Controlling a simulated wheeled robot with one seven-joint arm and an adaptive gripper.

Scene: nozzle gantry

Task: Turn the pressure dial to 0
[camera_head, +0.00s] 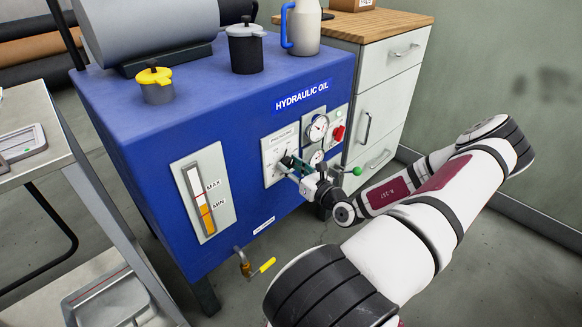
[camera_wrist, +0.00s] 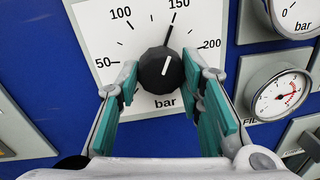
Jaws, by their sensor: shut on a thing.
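The pressure dial is a round black knob (camera_wrist: 161,70) on a white scale plate (camera_wrist: 140,30), marked 50, 100, 150, 200 and "bar". The white line on the knob and a thin dark pointer above it aim up, close to the 150 mark. No 0 shows on the visible part of this plate. My gripper (camera_wrist: 160,78) has its teal fingers on either side of the knob and is shut on it. In the head view the plate (camera_head: 268,165) is on the front of the blue hydraulic oil unit (camera_head: 150,190), with my gripper (camera_head: 290,163) at it.
Round gauges (camera_wrist: 281,92) sit right of the dial, close to my right finger. The head view shows a red button (camera_head: 339,132), a green-knobbed lever (camera_head: 356,171) near my wrist and a yellow-handled valve (camera_head: 262,267) below. Grey drawers (camera_head: 385,95) stand behind.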

